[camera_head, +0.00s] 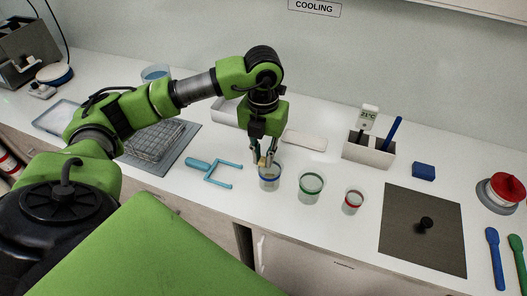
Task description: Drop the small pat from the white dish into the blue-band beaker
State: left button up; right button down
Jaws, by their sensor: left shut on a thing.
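The blue-band beaker (269,183) stands upright on the white bench, leftmost of three clear beakers. My left gripper (264,160) points down right over its mouth. It is shut on a small yellowish pat (262,162), at about the height of the rim. Whether the pat is above or just inside the rim I cannot tell. A white open dish (224,112) sits behind my left arm and is partly hidden by it, so its inside does not show fully. My right gripper is out of view.
A green-band beaker (311,188) and a red-band beaker (352,202) stand to the right. A blue two-pronged tool (212,171) lies to the left, near a wire rack (155,140). A dark mat (415,250) bears a black knob-like object (426,223). A pen holder (368,155) stands behind.

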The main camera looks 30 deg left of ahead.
pick_arm(q)
jog(key=o, duration=0.8)
notch_tip(320, 180, up, 12)
jog(key=shift+f, duration=0.1)
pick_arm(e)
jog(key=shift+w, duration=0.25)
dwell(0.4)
